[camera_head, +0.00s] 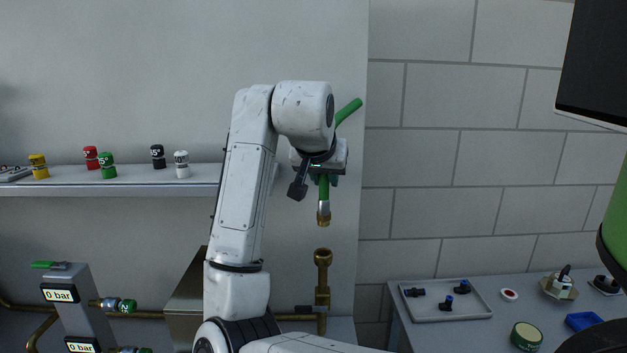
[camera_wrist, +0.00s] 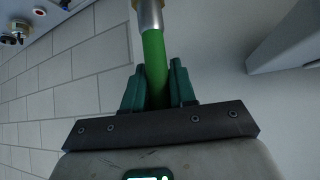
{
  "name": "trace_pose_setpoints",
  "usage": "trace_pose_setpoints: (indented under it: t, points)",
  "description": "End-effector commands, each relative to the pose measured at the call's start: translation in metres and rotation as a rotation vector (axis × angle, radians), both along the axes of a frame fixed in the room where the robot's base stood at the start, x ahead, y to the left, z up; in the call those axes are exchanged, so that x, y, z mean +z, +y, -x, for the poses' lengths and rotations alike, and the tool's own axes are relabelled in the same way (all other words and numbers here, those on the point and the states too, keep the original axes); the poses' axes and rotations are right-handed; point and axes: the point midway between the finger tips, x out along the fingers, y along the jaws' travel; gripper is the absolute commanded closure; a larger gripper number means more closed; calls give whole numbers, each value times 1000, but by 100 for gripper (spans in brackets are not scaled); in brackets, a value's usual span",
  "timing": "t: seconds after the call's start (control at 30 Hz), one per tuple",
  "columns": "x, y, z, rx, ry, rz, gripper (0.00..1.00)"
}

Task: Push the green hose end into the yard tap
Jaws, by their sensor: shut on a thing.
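My gripper (camera_head: 325,180) is shut on the green hose (camera_head: 323,190), which hangs roughly upright with its brass end fitting (camera_head: 323,214) pointing down. The upper part of the hose sticks out up and to the right behind my wrist. The brass yard tap (camera_head: 322,260) stands below the fitting with its wide mouth facing up; a visible gap separates them. In the wrist view, the teal fingers of my gripper (camera_wrist: 160,88) sit on both sides of the hose (camera_wrist: 154,55), and the metal fitting (camera_wrist: 150,15) is partly cut off at the top edge. The tap does not show there.
A shelf (camera_head: 130,180) with several coloured caps runs along the wall at left. A grey post with gauges (camera_head: 72,305) stands lower left. A bench at right carries a tray (camera_head: 445,300) of black fittings, a green-and-cream tin (camera_head: 526,336) and a blue box (camera_head: 583,321).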

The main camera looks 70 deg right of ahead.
Motion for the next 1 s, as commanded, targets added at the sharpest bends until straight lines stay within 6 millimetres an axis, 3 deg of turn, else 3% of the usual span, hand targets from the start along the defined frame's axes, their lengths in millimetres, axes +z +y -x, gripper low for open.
trace_pose_setpoints:
  t: [0.4,1.0]
  points:
    - [1,1,-1,1,1,-1,100]
    - [-52,1,-1,4,1,0,100]
